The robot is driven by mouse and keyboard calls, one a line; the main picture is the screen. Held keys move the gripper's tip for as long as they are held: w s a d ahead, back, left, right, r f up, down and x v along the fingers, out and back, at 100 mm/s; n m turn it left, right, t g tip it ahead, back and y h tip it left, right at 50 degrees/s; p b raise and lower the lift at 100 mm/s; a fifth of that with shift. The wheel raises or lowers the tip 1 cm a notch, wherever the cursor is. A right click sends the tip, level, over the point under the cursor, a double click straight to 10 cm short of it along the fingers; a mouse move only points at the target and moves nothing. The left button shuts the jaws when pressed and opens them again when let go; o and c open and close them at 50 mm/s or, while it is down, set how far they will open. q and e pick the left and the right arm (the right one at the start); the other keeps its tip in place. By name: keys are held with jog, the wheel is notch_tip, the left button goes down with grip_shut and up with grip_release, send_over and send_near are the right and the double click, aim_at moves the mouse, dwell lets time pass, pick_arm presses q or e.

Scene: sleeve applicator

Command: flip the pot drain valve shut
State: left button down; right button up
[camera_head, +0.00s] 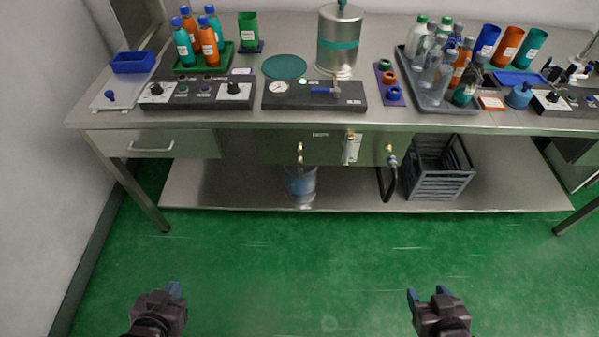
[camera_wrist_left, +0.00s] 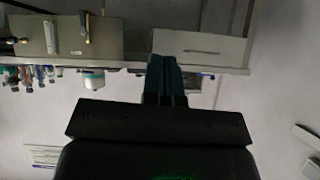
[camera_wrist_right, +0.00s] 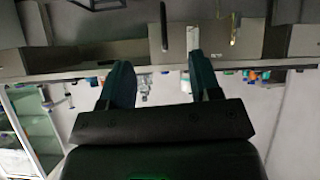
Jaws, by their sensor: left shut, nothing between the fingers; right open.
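The steel pot (camera_head: 340,42) with a teal band stands upright at the back of the bench. A panel (camera_head: 330,148) under the bench's front edge carries small brass fittings, one at left (camera_head: 300,150) and one at right (camera_head: 390,152). I cannot tell which is the drain valve, nor read its lever position. A blue lever (camera_head: 325,90) lies sideways on the gauge box (camera_head: 300,95). My left gripper (camera_head: 174,289) is shut and empty, in front of the bench at lower left. My right gripper (camera_head: 426,294) is open and empty, at lower right. Both are well apart from the panel.
A clear container (camera_head: 300,186) stands on the lower shelf below the left fitting. A dark crate (camera_head: 440,168) stands to the right, near a black hose (camera_head: 387,185). A drawer (camera_head: 150,145) is left of the panel. The green floor (camera_head: 300,255) before the bench is clear.

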jog(key=shift+w+d+r, duration=0.1)
jog(key=shift+w, duration=0.15)
